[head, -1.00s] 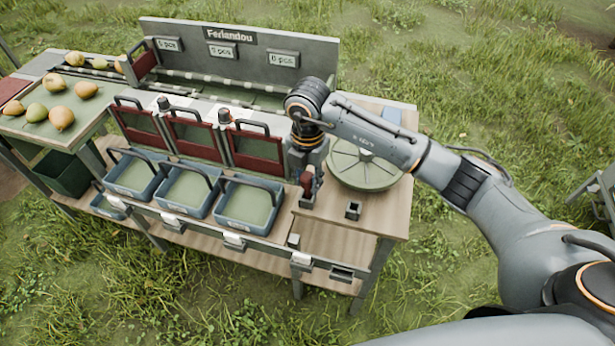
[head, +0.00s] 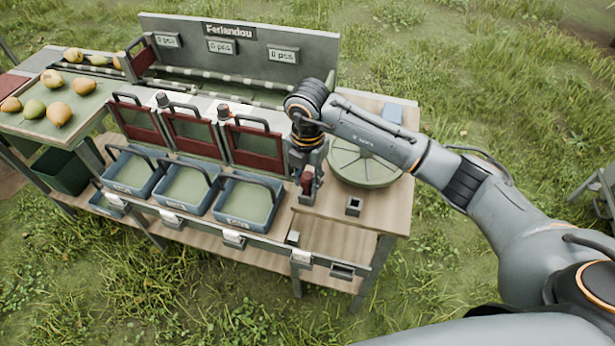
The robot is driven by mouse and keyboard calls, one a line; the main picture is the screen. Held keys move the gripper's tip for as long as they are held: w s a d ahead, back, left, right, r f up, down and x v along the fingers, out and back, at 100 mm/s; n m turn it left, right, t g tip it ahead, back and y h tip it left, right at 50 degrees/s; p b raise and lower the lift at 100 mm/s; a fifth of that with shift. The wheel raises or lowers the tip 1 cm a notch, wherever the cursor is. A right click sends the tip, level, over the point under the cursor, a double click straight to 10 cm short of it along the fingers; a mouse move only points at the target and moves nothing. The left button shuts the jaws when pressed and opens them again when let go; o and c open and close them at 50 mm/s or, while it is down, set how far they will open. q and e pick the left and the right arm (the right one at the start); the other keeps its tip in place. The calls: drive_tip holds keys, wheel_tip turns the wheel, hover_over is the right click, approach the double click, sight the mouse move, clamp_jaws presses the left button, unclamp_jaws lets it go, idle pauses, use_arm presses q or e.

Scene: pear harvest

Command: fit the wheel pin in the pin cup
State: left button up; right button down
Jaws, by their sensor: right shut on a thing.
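My right gripper (head: 307,190) points down over the bench, just left of the round wheel. It is shut on a small reddish-brown piece (head: 307,180), which looks like the wheel pin; the fingers hide much of it. I cannot tell whether its lower end touches the bench. A small dark square cup (head: 353,206), which looks like the pin cup, stands to the right of the gripper, near the front edge. The pale green wheel (head: 362,168) lies flat behind the cup, partly covered by my right arm. My left gripper is not in view.
Several blue-grey crates (head: 244,222) stand in front of red-framed flaps (head: 255,150), left of the gripper. Pears (head: 58,113) lie on a tray at far left. A signboard (head: 240,55) rises behind. Bare wood (head: 385,210) surrounds the cup.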

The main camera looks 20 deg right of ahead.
drive_tip(key=shift+f, duration=0.3)
idle(0.4)
drive_tip(key=shift+f+b, duration=0.3)
drive_tip(key=shift+b, duration=0.1)
drive_tip(key=shift+c, duration=2)
unclamp_jaws()
drive_tip(key=shift+r+p, duration=2.15)
drive_tip(key=shift+r, duration=0.9)
